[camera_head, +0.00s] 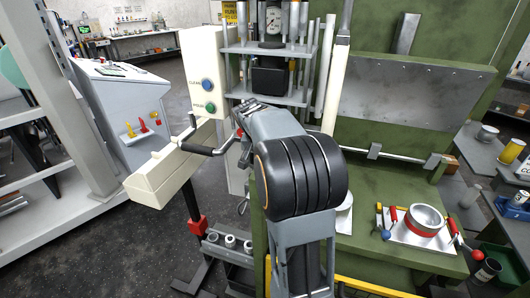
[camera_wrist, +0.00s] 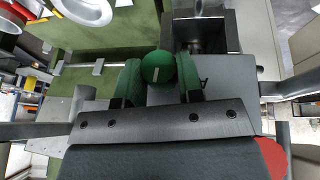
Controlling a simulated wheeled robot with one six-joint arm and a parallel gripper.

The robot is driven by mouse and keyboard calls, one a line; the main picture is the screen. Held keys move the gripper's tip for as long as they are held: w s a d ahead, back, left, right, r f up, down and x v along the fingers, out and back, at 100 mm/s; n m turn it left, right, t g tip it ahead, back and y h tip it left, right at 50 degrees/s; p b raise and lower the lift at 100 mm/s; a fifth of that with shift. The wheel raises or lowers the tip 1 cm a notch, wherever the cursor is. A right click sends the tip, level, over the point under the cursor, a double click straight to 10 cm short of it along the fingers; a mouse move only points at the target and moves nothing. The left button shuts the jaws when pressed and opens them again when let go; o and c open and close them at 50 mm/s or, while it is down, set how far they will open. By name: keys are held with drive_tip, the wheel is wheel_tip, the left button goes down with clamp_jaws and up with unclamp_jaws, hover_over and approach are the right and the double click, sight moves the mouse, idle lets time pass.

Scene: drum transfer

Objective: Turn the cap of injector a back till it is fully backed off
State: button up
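In the wrist view, a round green cap (camera_wrist: 158,67) with a short white line on its face sits between the two green finger pads of my gripper (camera_wrist: 158,80). The pads lie against both sides of the cap, with no clear gap showing. The white line on the cap stands nearly upright in this view. In the head view my arm covers the gripper and the cap.
A green press (camera_head: 400,180) stands in front of me, with a gauge (camera_head: 271,20) above. A white control box (camera_head: 202,75) and a crank handle (camera_head: 200,149) are at the left of my arm. A tray (camera_head: 425,236) with a silver bowl is at the right.

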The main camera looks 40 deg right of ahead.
drive_tip(key=o, duration=0.4)
drive_tip(key=b+v, duration=0.1)
drive_tip(key=v, duration=1.3)
